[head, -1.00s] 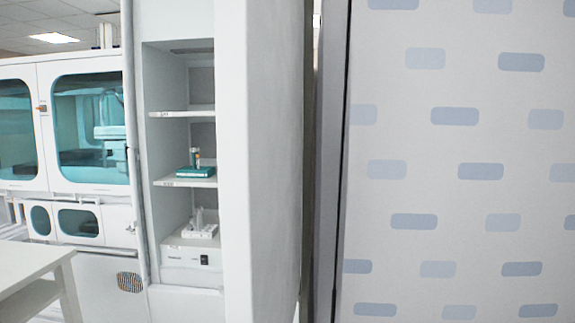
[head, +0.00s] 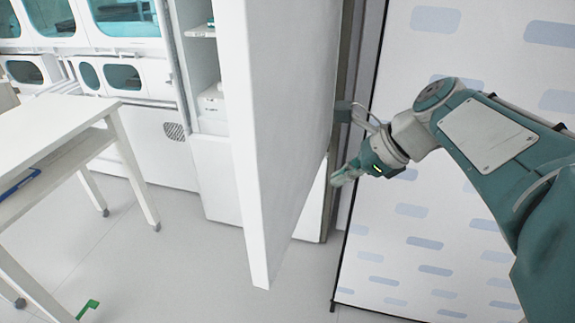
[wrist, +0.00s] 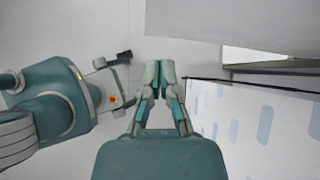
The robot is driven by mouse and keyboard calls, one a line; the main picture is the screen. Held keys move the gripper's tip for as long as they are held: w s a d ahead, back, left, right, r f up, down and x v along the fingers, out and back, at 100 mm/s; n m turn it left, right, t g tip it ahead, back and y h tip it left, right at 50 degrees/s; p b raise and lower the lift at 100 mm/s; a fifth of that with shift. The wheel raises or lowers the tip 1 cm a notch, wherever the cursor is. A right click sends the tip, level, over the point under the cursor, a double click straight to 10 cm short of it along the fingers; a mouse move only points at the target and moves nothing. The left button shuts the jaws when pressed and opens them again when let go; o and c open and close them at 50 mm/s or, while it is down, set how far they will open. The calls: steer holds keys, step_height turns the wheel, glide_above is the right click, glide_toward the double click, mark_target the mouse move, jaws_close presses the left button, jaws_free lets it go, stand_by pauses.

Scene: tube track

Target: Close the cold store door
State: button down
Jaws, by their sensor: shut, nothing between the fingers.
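The cold store door (head: 283,110) is a tall white panel standing open in the head view, swung out from the white cabinet. Part of the shelved inside of the cold store (head: 207,70) shows to the left of the door. My gripper (head: 336,180) is to the right of the door, near its outer face and low down. It looks close to the door, but I cannot tell whether it touches. In the wrist view my gripper (wrist: 159,72) is shut and empty, with a pale panel edge (wrist: 230,25) above and right of it, probably the door.
A white table (head: 60,135) on wheels stands at the left. A patterned white panel (head: 420,215) stands close on the right, behind my arm. Glass-fronted cabinets (head: 125,20) line the back. Floor (head: 180,265) is clear between table and door.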

steer(key=w+r+m, duration=0.1)
steer(key=w+m, duration=0.1)
glide_toward(270, 187)
steer(key=shift+y, duration=0.4)
steer(key=a+f, duration=0.1)
steer(key=w+a+f, duration=0.1)
steer(key=f, duration=0.3)
steer(key=shift+w+a+f, duration=0.2)
steer(key=shift+a+f, duration=0.05)
steer(key=shift+a, duration=0.15)
steer(key=shift+w+a, duration=0.25)
steer(key=shift+a, duration=0.3)
